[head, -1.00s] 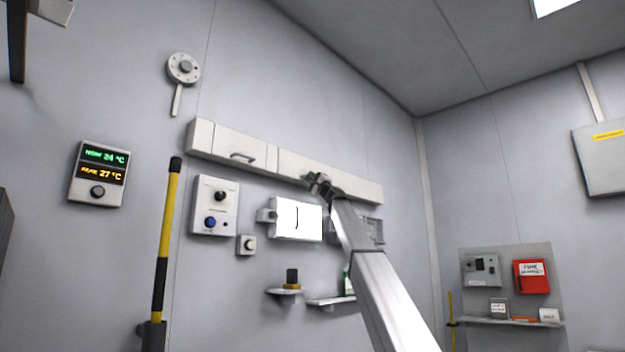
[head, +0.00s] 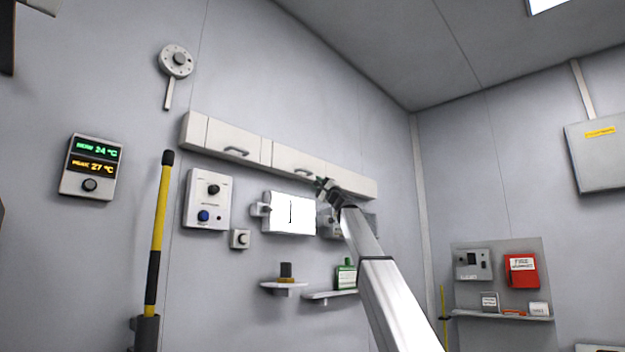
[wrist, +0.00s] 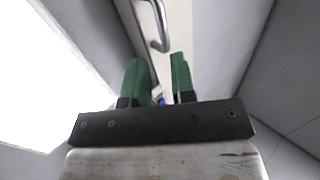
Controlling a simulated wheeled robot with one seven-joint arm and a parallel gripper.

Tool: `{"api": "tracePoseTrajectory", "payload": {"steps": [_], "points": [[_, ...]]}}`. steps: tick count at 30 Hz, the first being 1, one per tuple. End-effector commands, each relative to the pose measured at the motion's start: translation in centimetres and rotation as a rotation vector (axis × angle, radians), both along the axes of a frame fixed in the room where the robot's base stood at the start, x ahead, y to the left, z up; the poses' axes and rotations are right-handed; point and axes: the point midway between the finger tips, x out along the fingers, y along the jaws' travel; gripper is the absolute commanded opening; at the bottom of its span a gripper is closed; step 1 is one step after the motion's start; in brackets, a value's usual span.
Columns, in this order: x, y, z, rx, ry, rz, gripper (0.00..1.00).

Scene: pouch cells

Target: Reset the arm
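My gripper (head: 322,187) is at the end of my raised arm, in front of the lower edge of the white wall cabinet (head: 286,158) in the head view. In the wrist view my gripper (wrist: 158,80) shows two green fingers standing apart with a gap between them, and I see nothing held. A cabinet handle (wrist: 160,25) shows beyond the fingertips in the wrist view. I cannot tell how far it is from them. My forearm hides part of the wall below the cabinet.
A white lit panel (head: 290,214) and a control box (head: 207,200) are on the wall below the cabinet. Two small shelves (head: 283,288) stick out lower down, one with a green bottle (head: 346,275). A yellow-black pole (head: 157,230) stands at left. A red box (head: 521,271) hangs at right.

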Motion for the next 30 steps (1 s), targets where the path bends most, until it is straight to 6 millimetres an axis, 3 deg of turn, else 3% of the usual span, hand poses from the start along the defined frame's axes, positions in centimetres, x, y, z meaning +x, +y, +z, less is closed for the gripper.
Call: {"api": "tracePoseTrajectory", "payload": {"steps": [20,23,26,30], "points": [[-0.4,-0.6,-1.0,-0.005,0.001,-0.002,0.24],[-0.2,-0.6,-3.2,-0.034,0.005,-0.012,0.24],[0.4,-0.6,-7.8,-0.099,0.017,-0.038,0.24],[1.3,-0.7,-16.9,-0.236,0.042,-0.079,0.24]]}}
